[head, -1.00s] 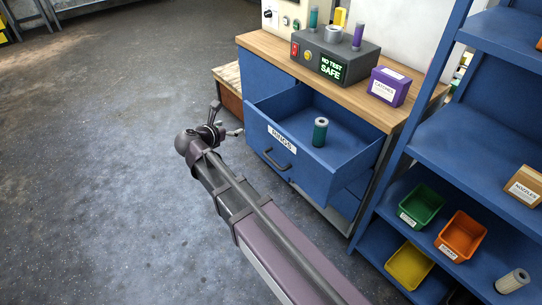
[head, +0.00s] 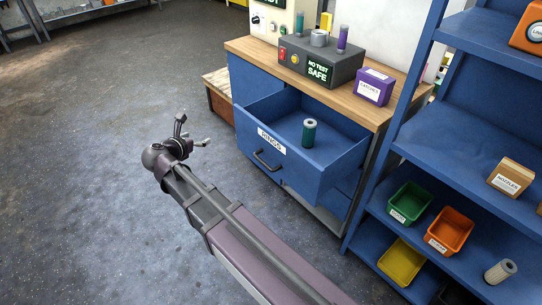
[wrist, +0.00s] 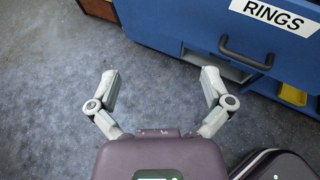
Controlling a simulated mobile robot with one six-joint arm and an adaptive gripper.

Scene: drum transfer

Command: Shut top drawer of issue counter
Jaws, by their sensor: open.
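The top drawer (head: 290,165) of the blue issue counter (head: 262,87) is pulled well open. Its front has a "RINGS" label and a dark bar handle (head: 267,161). A dark green cylinder (head: 309,133) stands upright inside it. In the wrist view the drawer front (wrist: 200,22) fills the top right, with its handle (wrist: 246,54) at the right. My gripper (head: 195,132) is in front and to the left of the drawer, apart from it. In the wrist view my gripper (wrist: 158,78) has its fingers spread wide, with only floor between them.
A grey test box (head: 321,64) and a purple carton (head: 374,87) stand on the wooden countertop. A blue shelf rack (head: 455,150) with green, orange and yellow bins stands close on the right. The floor (head: 90,130) at left is clear.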

